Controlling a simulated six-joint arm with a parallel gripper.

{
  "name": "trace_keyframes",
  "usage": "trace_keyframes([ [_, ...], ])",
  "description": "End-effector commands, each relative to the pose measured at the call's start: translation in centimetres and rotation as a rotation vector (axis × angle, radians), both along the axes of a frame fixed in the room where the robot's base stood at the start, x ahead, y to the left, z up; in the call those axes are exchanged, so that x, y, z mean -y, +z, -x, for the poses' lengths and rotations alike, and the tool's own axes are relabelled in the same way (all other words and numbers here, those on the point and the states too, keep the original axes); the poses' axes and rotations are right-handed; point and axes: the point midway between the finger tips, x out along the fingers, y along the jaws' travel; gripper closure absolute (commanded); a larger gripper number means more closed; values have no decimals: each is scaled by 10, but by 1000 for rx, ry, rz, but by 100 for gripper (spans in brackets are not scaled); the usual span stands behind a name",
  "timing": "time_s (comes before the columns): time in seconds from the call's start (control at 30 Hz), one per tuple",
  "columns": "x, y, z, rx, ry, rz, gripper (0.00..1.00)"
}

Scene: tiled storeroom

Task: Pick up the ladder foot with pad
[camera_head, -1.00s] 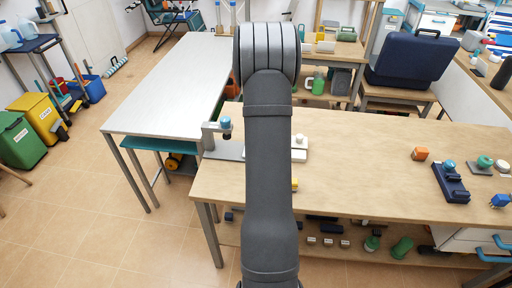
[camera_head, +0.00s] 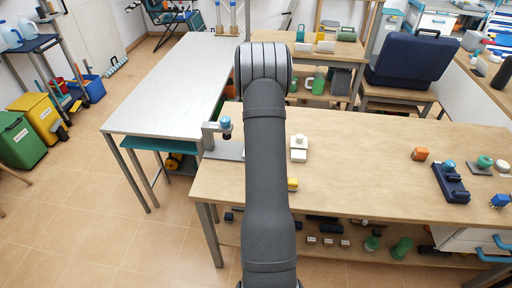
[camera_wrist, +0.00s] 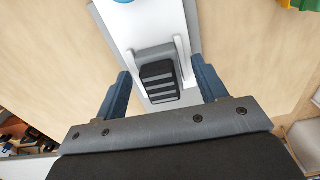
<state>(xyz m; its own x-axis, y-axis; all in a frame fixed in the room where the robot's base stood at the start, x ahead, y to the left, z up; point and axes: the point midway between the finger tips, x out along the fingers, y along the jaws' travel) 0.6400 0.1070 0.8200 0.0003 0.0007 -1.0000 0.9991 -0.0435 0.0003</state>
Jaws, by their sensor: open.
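The ladder foot with pad (camera_wrist: 158,82) shows in the wrist view as a black ribbed pad in a pale grey, U-shaped bracket. It is on or just above a light plate (camera_wrist: 120,25); I cannot tell which. My gripper (camera_wrist: 160,68) is open, with one blue finger on each side of the foot. A gap shows between each finger and the foot, and how deep the fingertips reach is unclear.
In the head view, a post with a blue cap (camera_head: 225,123) stands left of my arm. A white block (camera_head: 299,148) and a yellow piece (camera_head: 293,184) are close on its right.

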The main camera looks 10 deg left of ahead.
Motion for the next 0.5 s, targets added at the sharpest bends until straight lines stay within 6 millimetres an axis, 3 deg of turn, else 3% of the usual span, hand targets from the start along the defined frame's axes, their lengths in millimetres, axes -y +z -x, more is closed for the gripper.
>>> trace_keyframes([
  [0.13,0,0,0,0,0,0,38],
  [0.37,0,1,0,0,0,0,84],
  [0.5,0,1,0,0,0,0,87],
])
